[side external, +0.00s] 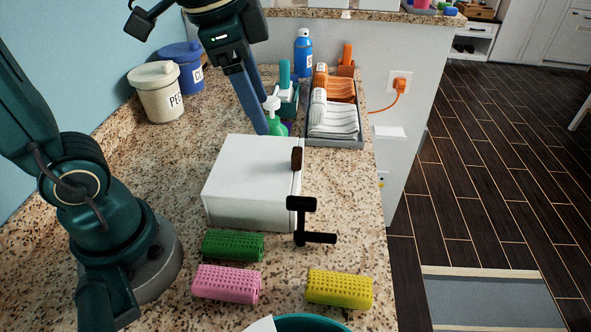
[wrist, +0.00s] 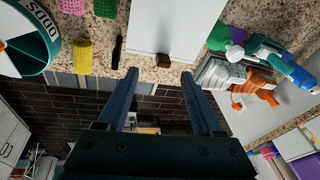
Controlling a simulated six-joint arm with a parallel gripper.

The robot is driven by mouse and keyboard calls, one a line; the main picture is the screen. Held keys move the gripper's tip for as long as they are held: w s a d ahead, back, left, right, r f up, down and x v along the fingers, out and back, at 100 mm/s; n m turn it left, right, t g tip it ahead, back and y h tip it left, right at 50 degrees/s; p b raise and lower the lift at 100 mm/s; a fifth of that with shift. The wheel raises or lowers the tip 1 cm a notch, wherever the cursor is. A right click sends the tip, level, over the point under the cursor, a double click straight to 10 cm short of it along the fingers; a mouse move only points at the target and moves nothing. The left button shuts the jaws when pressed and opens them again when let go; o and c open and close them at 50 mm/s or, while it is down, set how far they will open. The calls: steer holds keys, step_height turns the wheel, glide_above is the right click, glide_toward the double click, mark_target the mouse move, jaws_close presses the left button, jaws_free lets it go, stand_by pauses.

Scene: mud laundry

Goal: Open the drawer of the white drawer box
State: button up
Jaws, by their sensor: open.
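The white drawer box (side external: 245,180) stands on the speckled counter, its front facing right in the side view. A dark brown knob (side external: 297,158) sits on that front, and I see no gap of a pulled-out drawer. My gripper (side external: 262,130) is above and behind the box in the side view, where only one blue finger shows clearly. In the wrist view my gripper (wrist: 160,74) is open and empty. There the knob (wrist: 163,60) appears between the fingertips, just beyond them, with the white box (wrist: 178,25) behind it; no contact shows.
A black stand (side external: 302,220) is close by the box front. Green (side external: 233,245), pink (side external: 226,284) and yellow (side external: 339,289) sponges lie nearby. A green pump bottle (side external: 275,122) and a grey tray (side external: 334,143) of brushes stand behind. The counter's right edge is near the front.

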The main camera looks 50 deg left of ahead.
steer(key=m+g, duration=0.2)
glide_above(297, 151)
steer(key=s, duration=0.1)
step_height(297, 151, down, 3)
steer(key=f, duration=0.1)
steer(key=w+f+g, duration=0.1)
steer(key=f, duration=0.1)
steer(key=shift+f, duration=2.75)
steer(key=shift+c, duration=0.3)
jaws_close()
